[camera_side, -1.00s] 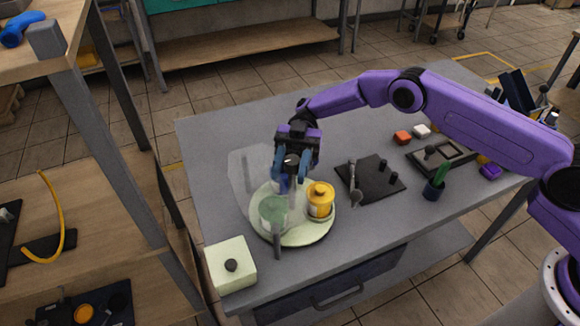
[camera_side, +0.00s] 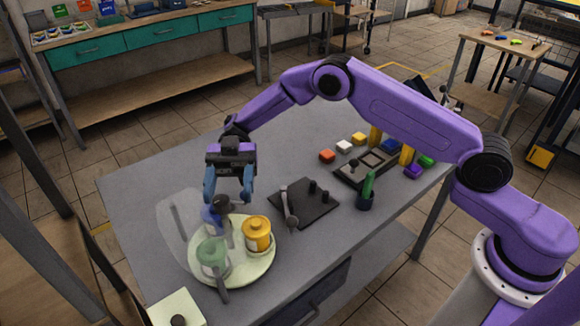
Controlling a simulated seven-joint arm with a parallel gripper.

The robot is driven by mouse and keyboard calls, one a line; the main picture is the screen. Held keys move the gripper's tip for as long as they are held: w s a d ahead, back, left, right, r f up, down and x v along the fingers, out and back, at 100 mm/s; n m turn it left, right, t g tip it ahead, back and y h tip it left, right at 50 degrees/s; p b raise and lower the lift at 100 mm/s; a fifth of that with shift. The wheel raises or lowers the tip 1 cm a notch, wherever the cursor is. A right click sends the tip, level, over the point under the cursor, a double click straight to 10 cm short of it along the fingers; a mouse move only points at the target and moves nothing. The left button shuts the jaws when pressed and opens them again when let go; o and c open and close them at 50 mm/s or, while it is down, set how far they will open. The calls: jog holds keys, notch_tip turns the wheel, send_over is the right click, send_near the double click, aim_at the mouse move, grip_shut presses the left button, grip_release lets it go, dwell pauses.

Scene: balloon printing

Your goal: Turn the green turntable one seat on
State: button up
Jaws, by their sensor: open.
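The green turntable (camera_side: 255,271) is a pale green disc on the grey table, towards its front left. On it stand a yellow jar (camera_side: 257,235) at the right, a green jar (camera_side: 211,254) at the front left and a blue jar (camera_side: 213,218) at the back. A grey post or handle (camera_side: 223,290) shows at the disc's front edge. My gripper (camera_side: 229,197) points down above the back of the disc, its two blue fingers apart. A dark knob (camera_side: 222,203) shows between or behind the fingertips. I cannot tell whether they touch it.
A translucent panel (camera_side: 176,232) stands left of the disc. A pale box with a black knob (camera_side: 177,308) is at the front left. A black plate with pegs (camera_side: 305,203), a green-handled tool in a cup (camera_side: 366,192) and coloured blocks (camera_side: 343,146) lie to the right.

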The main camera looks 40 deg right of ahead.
jog(key=s+d+r, duration=0.7)
jog(key=s, duration=0.2)
dwell(0.4)
jog(key=shift+d, duration=0.1)
